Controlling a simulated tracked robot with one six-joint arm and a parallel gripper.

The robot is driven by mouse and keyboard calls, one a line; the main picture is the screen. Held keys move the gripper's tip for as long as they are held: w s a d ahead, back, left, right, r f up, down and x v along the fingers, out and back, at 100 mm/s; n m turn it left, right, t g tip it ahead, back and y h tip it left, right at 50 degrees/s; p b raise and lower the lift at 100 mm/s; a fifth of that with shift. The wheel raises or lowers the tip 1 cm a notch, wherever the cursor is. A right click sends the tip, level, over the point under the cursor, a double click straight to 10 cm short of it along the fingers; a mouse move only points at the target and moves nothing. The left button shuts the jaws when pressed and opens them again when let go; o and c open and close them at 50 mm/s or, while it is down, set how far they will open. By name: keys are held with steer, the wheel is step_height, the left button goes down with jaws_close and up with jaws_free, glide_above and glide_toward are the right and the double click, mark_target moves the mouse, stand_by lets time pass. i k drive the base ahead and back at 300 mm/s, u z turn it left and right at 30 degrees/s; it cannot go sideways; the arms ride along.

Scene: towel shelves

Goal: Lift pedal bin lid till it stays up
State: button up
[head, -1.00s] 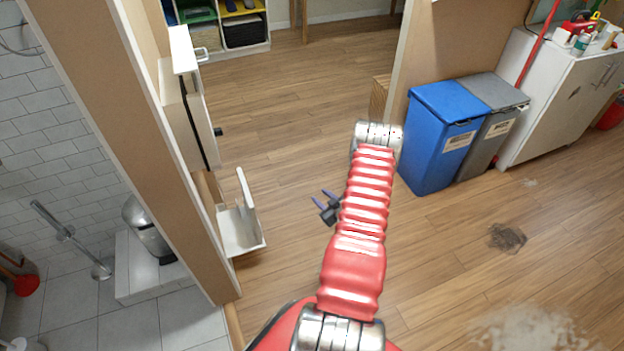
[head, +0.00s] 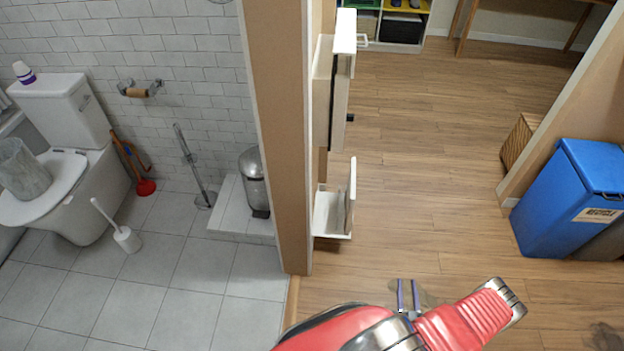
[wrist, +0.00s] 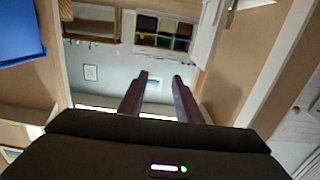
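The pedal bin (head: 253,181) is a small silver metal bin on a low tiled ledge in the bathroom. Its lid (head: 249,158) looks closed, and the bin's right side is partly hidden by the wall end. My gripper (head: 407,283) is in the wooden-floored room, right of the wall and far from the bin. Its two fingers are apart with nothing between them. The wrist view also shows the open fingers (wrist: 158,78), pointing toward distant shelves; the bin is not in that view.
The brown wall end (head: 277,140) stands between my gripper and the bin. An open white cabinet (head: 332,212) juts from the wall. A toilet (head: 70,160), toilet brush (head: 122,236) and red plunger (head: 143,186) stand left. Tiled floor before the ledge is clear. A blue bin (head: 568,200) stands right.

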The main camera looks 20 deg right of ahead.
mark_target(250, 162)
steer(key=u, duration=1.45)
steer(key=i, duration=2)
steer(key=z, duration=0.55)
